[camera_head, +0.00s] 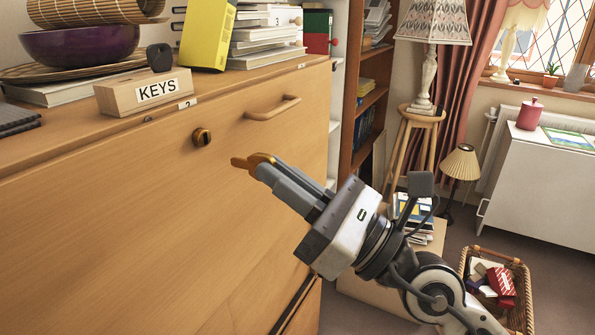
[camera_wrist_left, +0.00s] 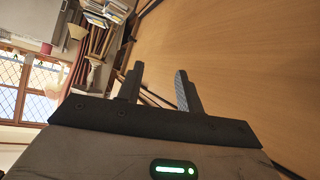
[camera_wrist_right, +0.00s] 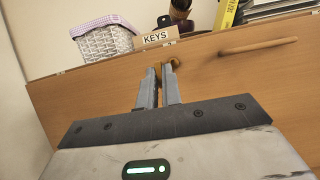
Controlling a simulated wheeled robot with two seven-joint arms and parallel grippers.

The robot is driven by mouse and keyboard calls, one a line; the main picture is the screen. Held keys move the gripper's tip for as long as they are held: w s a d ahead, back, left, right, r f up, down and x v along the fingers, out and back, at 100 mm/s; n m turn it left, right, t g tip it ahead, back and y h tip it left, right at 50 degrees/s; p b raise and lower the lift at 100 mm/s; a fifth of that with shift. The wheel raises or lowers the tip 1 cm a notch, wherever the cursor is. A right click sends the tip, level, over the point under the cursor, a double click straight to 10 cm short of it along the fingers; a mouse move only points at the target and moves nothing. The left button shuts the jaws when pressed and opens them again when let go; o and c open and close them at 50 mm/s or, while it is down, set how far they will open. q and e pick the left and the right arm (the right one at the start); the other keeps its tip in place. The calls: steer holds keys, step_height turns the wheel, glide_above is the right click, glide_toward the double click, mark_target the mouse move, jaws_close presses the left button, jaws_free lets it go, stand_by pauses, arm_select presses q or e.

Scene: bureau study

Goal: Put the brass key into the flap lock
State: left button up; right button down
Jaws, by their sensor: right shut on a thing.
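The brass key (camera_head: 258,159) is held at the fingertips of my right gripper (camera_head: 268,172), its narrow end pointing left. The flap lock (camera_head: 201,137) is a round brass fitting with a dark opening on the wooden flap (camera_head: 130,200). The key is apart from the lock, to its right and slightly lower in the head view. In the right wrist view the lock (camera_wrist_right: 174,62) shows just beyond the fingertips (camera_wrist_right: 160,76), which partly hide the key. My left gripper (camera_wrist_left: 158,80) shows only in its own wrist view, open and empty beside a wooden panel.
A wooden KEYS block (camera_head: 130,95) with a dark-headed key (camera_head: 160,57) stands on the bureau top above the lock. A wooden handle (camera_head: 272,108) sticks out from the flap to the lock's right. The flap face below the lock is clear.

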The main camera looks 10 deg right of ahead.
mark_target(255, 158)
steer(key=shift+t, duration=0.5)
steer(key=w+a, duration=0.1)
steer(key=w, duration=0.1)
steer(key=w+a+p, duration=0.1)
steer(key=shift+w+a+r, duration=0.35)
steer(key=shift+w+a, duration=0.1)
steer(key=shift+a, duration=0.05)
arm_select(q)
steer(key=shift+w, duration=0.2)
steer(key=shift+r, duration=0.15)
steer(key=shift+s+f, duration=0.15)
steer(key=shift+f, duration=0.1)
stand_by(0.7)
steer(key=shift+r, duration=0.15)
arm_select(e)
steer(key=shift+w+a, duration=0.3)
steer(key=shift+a, duration=0.1)
stand_by(0.5)
steer(key=shift+w+a, duration=0.65)
steer(key=shift+a, duration=0.3)
stand_by(1.0)
